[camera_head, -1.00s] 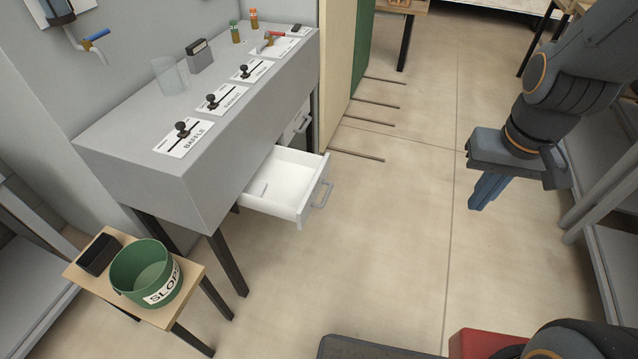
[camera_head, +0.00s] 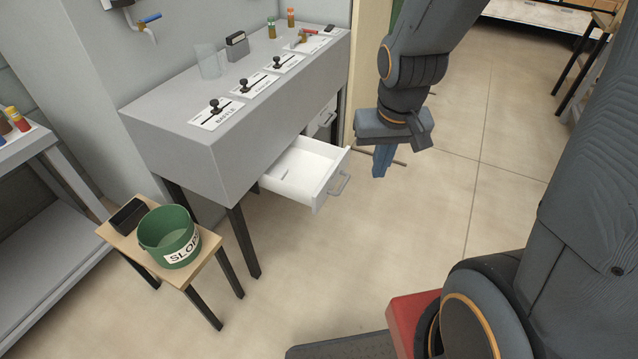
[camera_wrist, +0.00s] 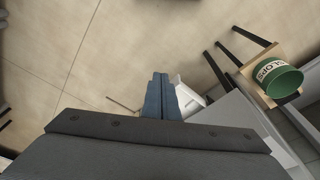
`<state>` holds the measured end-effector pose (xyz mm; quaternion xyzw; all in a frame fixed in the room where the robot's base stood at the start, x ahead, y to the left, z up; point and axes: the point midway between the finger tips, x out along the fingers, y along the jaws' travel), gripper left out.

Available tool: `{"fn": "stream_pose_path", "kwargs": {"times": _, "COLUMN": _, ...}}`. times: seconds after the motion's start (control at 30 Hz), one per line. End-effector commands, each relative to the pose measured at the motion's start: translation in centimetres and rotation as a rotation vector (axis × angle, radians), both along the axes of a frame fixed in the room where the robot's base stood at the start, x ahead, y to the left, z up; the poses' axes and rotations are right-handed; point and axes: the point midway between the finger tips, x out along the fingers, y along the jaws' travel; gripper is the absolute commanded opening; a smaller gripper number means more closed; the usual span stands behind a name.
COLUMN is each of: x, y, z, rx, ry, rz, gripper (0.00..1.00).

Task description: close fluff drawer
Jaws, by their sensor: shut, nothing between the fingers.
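A white drawer (camera_head: 300,172) with a grey bar handle (camera_head: 339,184) stands pulled out from under the grey counter, open at the top. A small pale strip lies inside it; no label on the drawer is readable. My gripper (camera_head: 380,174) is shut and empty, pointing down, to the right of the drawer's front and apart from it in the head view. In the wrist view my gripper's fingers (camera_wrist: 158,78) are together, and part of the white drawer (camera_wrist: 188,99) shows just beyond them, partly hidden.
The grey counter (camera_head: 235,160) carries several labelled levers, a clear vessel and small bottles. A second drawer (camera_head: 321,116), apparently closed, sits behind the open one. A stool (camera_head: 205,246) with a green SLOPS tub (camera_head: 169,237) stands front left.

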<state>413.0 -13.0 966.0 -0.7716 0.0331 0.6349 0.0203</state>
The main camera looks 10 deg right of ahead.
Motion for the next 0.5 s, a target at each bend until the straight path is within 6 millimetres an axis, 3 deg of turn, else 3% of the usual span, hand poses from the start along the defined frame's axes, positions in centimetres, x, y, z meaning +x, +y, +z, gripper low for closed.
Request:
{"fn": "stream_pose_path", "kwargs": {"times": 0.03, "x": 1.9, "y": -0.7, "z": -2.3, "rx": -0.002, "ry": -0.020, "rz": -0.029, "gripper": 0.00}}
{"fn": "stream_pose_path", "kwargs": {"times": 0.3, "x": 13.4, "y": -3.2, "z": -13.2, "rx": 0.072, "ry": -0.218, "rz": -0.203, "gripper": 0.00}}
{"fn": "stream_pose_path", "kwargs": {"times": 0.5, "x": 19.2, "y": -3.3, "z": -21.0, "rx": 0.209, "ry": -0.328, "rz": -0.304, "gripper": 0.00}}
